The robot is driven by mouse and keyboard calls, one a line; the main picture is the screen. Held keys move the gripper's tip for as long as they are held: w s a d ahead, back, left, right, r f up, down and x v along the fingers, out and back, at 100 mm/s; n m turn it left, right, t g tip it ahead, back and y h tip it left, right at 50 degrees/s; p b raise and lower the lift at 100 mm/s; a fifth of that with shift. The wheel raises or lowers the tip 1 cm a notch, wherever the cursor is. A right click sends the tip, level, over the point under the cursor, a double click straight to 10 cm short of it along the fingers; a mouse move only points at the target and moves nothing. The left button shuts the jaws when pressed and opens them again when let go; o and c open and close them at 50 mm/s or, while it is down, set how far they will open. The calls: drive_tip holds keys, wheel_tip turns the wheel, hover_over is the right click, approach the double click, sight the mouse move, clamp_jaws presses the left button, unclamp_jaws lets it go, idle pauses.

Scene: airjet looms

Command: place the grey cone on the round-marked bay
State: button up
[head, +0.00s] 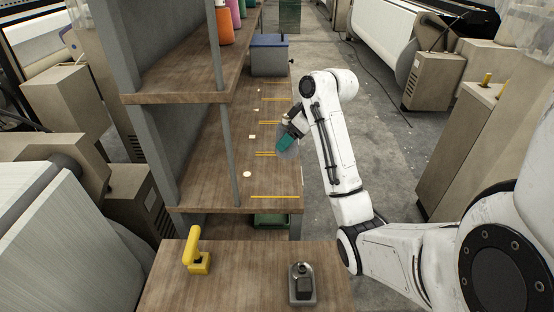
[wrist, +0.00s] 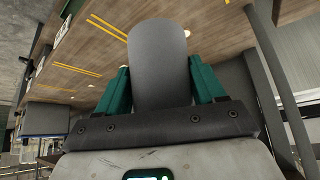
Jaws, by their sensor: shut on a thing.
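My gripper (head: 286,142) is over the right edge of the lower wooden shelf in the head view. Its green fingers (wrist: 158,85) are shut on the grey cone (wrist: 158,60), which fills the middle of the wrist view. In the head view only a bit of the cone (head: 291,154) shows beside the fingers. The round-marked bay (head: 270,178) is a bare stretch of shelf between yellow lines, with a white round mark (head: 247,174) at its left. The cone is above the shelf level, near this bay's far right corner.
More bays with other white marks (head: 252,137) run farther back along the shelf. A blue-grey box (head: 269,56) stands at its far end. A grey post (head: 232,150) rises at the left. A yellow object (head: 197,252) and a dark-topped object (head: 301,283) stand on the near table.

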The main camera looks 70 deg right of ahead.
drive_tip(key=shift+s+d+p+x, duration=0.15)
drive_tip(key=shift+d+p+x, duration=0.1)
drive_tip(key=shift+x, duration=1.4)
drive_tip(key=shift+s+d+p+x, duration=0.1)
drive_tip(key=shift+d+p+x, duration=0.2)
drive_tip(key=shift+x, duration=1.4)
drive_tip(key=shift+s+d+p+x, duration=0.15)
drive_tip(key=shift+d+p+x, duration=0.1)
drive_tip(key=shift+x, duration=1.4)
drive_tip(key=shift+f, duration=0.35)
drive_tip(key=o, duration=1.2)
drive_tip(key=shift+r, duration=0.3)
drive_tip(key=b+v, duration=0.1)
drive_tip(key=v, duration=1)
drive_tip(key=shift+s+a+r, duration=0.1)
drive_tip(key=shift+s+r, duration=0.15)
drive_tip(key=shift+r, duration=0.05)
